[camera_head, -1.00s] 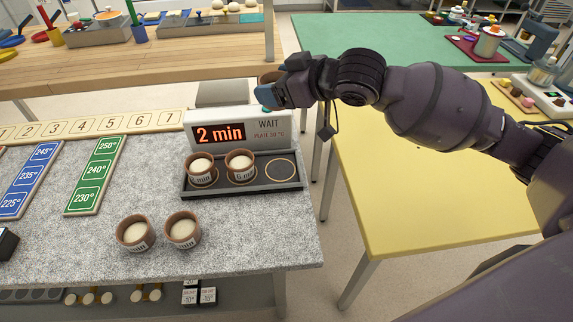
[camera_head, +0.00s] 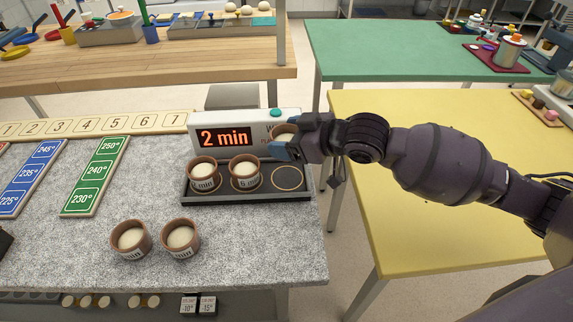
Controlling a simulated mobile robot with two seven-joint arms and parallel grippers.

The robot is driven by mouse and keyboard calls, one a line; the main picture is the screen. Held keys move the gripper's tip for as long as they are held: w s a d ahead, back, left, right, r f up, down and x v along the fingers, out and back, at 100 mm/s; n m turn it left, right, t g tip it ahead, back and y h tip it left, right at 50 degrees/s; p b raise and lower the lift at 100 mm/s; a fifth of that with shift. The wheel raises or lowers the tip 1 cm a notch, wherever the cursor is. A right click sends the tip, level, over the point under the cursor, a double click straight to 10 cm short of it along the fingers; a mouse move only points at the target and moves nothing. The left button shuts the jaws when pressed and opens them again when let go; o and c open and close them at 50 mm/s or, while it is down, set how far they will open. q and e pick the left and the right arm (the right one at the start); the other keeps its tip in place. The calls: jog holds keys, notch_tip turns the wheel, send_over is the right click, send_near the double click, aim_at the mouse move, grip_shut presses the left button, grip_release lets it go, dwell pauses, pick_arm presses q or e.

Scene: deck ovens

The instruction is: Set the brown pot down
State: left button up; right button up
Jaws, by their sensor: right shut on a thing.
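Two brown pots with pale contents, one at the left (camera_head: 203,175) and one in the middle (camera_head: 244,173), stand on the tray. The ringed spot (camera_head: 287,178) at the tray's right end is empty. Two more brown pots stand on the grey counter in front, one at the left (camera_head: 131,239) and one at the right (camera_head: 181,238). My left gripper is out of view.
The timer box (camera_head: 225,137) reads "2 min" and stands right behind the tray. A numbered strip (camera_head: 95,126) and a green temperature card (camera_head: 95,177) lie to the left. The yellow table (camera_head: 440,215) at the right is mostly clear.

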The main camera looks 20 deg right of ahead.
notch_tip(320, 180, down, 2)
jog(key=shift+f, duration=0.25)
notch_tip(320, 180, down, 5)
jog(key=shift+f+b, duration=0.2)
jog(key=shift+b, duration=0.7)
jog(key=shift+f, duration=0.25)
jog(key=shift+r, duration=0.15)
